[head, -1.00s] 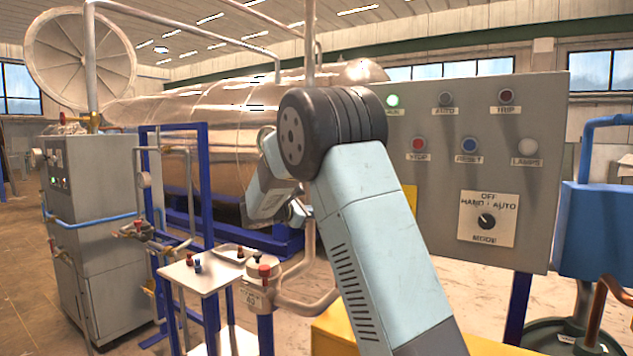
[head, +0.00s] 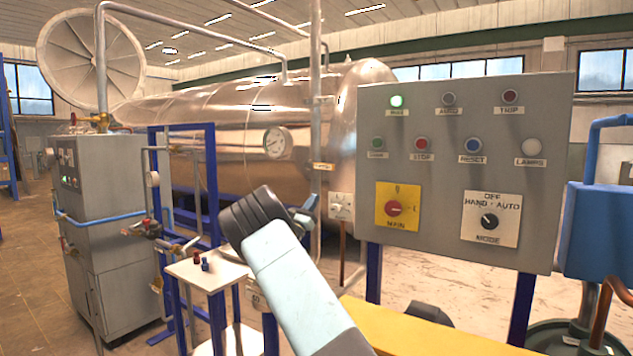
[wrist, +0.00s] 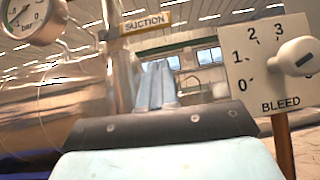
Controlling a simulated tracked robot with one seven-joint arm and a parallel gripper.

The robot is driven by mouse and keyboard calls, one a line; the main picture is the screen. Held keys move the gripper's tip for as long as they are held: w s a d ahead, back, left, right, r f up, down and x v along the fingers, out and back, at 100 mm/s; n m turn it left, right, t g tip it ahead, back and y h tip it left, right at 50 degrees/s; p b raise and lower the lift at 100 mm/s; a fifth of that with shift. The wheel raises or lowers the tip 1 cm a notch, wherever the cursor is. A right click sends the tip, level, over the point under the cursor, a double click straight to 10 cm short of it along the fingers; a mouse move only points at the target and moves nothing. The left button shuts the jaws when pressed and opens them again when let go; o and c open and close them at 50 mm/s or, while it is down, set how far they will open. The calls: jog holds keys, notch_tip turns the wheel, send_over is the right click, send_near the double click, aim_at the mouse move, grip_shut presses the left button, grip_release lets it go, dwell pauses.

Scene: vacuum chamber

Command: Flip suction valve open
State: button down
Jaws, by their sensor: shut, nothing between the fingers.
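A small yellow SUCTION label (wrist: 146,22) is at the top of the wrist view, beside a vertical steel pipe (wrist: 115,55). In the head view a small yellow plate (head: 323,166) sits on a vertical pipe in front of the tank; its text is too small to read. I cannot make out the suction valve's handle in either view. My gripper (head: 310,204) is in front of the tank, below that plate and left of the bleed dial. Its pale blue fingers (wrist: 158,68) are shut and empty in the wrist view, pointing away from the camera.
The white BLEED dial plate (wrist: 265,70), also in the head view (head: 341,206), is close right. A round gauge (head: 278,142) is on the left. The control panel (head: 470,165) stands right, a small white table (head: 207,272) left. The tank (head: 220,125) fills the back.

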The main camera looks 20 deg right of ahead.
aim_at(319, 166)
jog(key=shift+w+a+n+t, duration=0.2)
jog(key=shift+w+n+t, duration=0.25)
jog(key=shift+n+t, duration=0.45)
jog(key=shift+r, duration=0.15)
jog(key=x, duration=1)
